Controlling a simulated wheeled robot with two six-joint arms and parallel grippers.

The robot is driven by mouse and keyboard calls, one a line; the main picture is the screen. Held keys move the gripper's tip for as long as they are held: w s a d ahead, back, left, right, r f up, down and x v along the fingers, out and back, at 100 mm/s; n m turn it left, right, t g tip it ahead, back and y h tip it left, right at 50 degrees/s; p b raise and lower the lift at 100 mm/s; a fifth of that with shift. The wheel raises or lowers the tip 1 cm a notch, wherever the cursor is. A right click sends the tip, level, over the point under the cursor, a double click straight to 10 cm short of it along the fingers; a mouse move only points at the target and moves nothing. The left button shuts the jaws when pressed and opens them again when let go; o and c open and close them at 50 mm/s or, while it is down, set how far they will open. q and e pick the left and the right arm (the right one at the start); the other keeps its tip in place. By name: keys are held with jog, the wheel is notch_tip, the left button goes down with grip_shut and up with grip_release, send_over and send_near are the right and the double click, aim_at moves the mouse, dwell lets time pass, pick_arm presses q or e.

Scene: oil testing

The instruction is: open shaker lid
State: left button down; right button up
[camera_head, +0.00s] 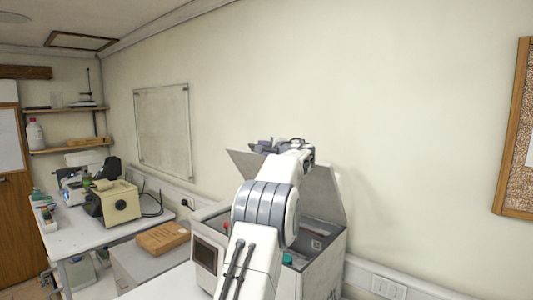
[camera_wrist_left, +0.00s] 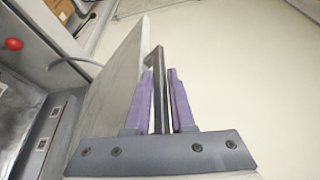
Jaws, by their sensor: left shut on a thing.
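The shaker (camera_head: 328,265) is a pale box with a dark screen on its front. Its grey lid (camera_head: 325,195) stands raised and tilted, and the interior shows below it. In the left wrist view the lid (camera_wrist_left: 115,85) is a grey panel with a dark handle (camera_wrist_left: 157,60) at its edge. My left gripper (camera_wrist_left: 160,82) is shut on this handle, with one purple finger on each side. In the head view my left gripper (camera_head: 282,147) is at the lid's top edge, and my arm hides part of the lid and shaker. My right gripper is in neither view.
A wooden block (camera_head: 162,238) lies on the surface left of the shaker. A beige instrument (camera_head: 113,203) stands on the white bench (camera_head: 85,238) further left. The wall (camera_head: 400,130) is close behind the shaker. A red knob (camera_wrist_left: 13,44) shows in the left wrist view.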

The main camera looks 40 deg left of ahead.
pick_arm(q)
jog(key=shift+a+r, duration=0.1)
jog(key=shift+a, duration=0.2)
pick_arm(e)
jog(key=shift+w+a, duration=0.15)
pick_arm(q)
jog(key=c, duration=0.9)
grip_release()
jog(key=shift+d, duration=0.1)
jog(key=shift+w+d, duration=0.1)
jog(key=shift+d, duration=0.15)
jog(key=b+v, duration=0.6)
jog(key=v, duration=0.4)
jog(key=shift+b, duration=0.4)
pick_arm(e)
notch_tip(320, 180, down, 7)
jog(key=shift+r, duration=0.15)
